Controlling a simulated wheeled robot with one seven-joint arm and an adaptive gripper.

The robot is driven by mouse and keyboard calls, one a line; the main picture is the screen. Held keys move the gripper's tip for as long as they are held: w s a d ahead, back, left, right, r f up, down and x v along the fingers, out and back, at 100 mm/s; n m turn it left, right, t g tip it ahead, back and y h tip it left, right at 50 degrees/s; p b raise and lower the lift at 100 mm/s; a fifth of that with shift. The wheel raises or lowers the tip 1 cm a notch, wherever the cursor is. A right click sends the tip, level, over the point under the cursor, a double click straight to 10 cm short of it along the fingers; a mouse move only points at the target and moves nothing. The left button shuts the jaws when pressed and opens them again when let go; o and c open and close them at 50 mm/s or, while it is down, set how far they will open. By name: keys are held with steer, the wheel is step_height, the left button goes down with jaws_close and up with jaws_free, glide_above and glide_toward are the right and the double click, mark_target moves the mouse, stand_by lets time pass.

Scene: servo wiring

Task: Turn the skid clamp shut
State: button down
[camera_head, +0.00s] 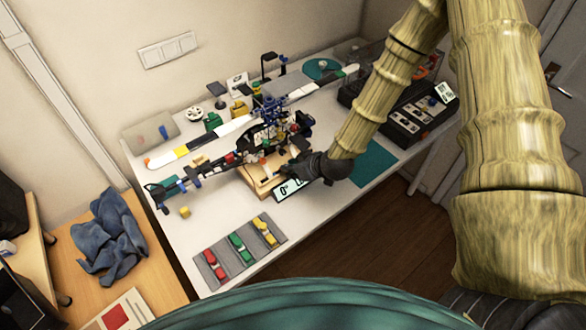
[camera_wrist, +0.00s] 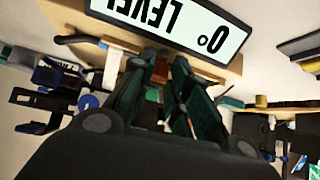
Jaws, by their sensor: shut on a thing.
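The model helicopter (camera_head: 262,135) stands on a wooden stand (camera_head: 257,178) in the middle of the white table. My gripper (camera_head: 290,168) reaches in from the right at the stand's right front side, low by its edge. In the wrist view its two dark green fingers (camera_wrist: 165,68) are closed around a small reddish-brown piece, the skid clamp (camera_wrist: 157,88). The fingers cover most of the clamp, so its turn angle cannot be told. The head view does not show the clamp clearly.
A level display (camera_head: 291,188) reading 0° LEVEL lies just in front of my gripper; the wrist view shows it upside down (camera_wrist: 185,25). A grey tray (camera_head: 239,265) holds red, green and yellow pieces. A black case (camera_head: 415,118) stands at right.

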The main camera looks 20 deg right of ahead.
steer(key=shift+a+m+t+h+b, duration=0.2)
steer(key=shift+m+h+b, duration=0.25)
steer(key=shift+m+h, duration=0.45)
steer(key=shift+a+m+t+h+b, duration=0.1)
steer(key=shift+m+t+h+b, duration=0.35)
steer(key=shift+m, duration=0.65)
steer(key=c, duration=1.3)
jaws_free()
steer(key=shift+c, duration=0.2)
steer(key=shift+s, duration=0.1)
steer(key=v, duration=1.2)
steer(key=shift+r, duration=0.15)
